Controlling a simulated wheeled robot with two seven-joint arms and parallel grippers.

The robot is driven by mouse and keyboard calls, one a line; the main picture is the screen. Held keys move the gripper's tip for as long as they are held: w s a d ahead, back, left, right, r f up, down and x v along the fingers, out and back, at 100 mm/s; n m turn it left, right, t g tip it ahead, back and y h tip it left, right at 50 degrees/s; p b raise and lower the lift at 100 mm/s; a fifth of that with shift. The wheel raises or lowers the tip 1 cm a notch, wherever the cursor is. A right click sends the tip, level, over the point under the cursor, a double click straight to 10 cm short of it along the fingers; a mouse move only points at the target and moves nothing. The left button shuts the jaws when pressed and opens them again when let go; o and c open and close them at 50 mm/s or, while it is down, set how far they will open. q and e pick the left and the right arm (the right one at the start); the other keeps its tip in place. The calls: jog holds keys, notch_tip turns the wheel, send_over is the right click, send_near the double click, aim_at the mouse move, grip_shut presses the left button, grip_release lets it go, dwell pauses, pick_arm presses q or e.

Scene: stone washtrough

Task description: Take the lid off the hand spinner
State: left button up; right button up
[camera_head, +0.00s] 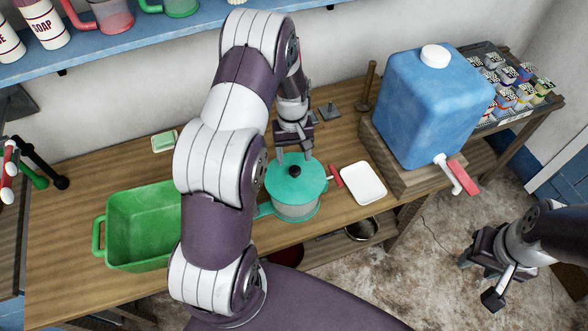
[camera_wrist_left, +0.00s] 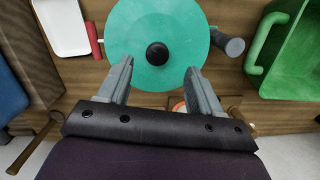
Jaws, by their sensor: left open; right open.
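The hand spinner (camera_head: 296,211) stands on the wooden bench, with a round teal lid (camera_head: 312,181) on top and a red-handled crank (camera_head: 337,176) at its side. The lid has a black knob (camera_head: 295,171) in its middle. In the left wrist view, the lid (camera_wrist_left: 184,28) and its knob (camera_wrist_left: 157,53) lie just beyond the fingertips. My left gripper (camera_head: 294,155) is open above the lid, its fingers on either side of the knob's line (camera_wrist_left: 158,66) with nothing between them. My right gripper (camera_head: 477,279) is open and empty, over the floor at the lower right.
A green tub (camera_head: 145,205) stands left of the spinner, partly behind my left arm. A white tray (camera_head: 363,183) lies to its right. A blue water container (camera_head: 432,105) with a red-handled tap stands on a wooden block further right. A soap dish (camera_head: 164,141) lies behind.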

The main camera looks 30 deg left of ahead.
aim_at(295, 169)
pick_arm(q)
jog(key=shift+s+d+f, duration=0.15)
jog(key=shift+s+f, duration=0.2)
jog(key=shift+f, duration=0.1)
jog(key=shift+f+p, duration=0.4)
jog(key=shift+p, duration=0.05)
jog(key=f, duration=0.1)
jog(key=f+p, duration=0.1)
jog(key=f, duration=0.1)
jog(key=w+f+p, duration=0.1)
jog(key=f, duration=0.1)
jog(key=shift+s+d+f, duration=0.1)
jog(key=shift+s+f, duration=0.05)
jog(key=shift+f, duration=0.1)
jog(key=shift+s+r, duration=0.15)
jog(key=shift+s, duration=0.05)
jog(key=c, duration=1.1)
pick_arm(e)
notch_tip(295, 169, up, 3)
jog(key=shift+r, duration=0.2)
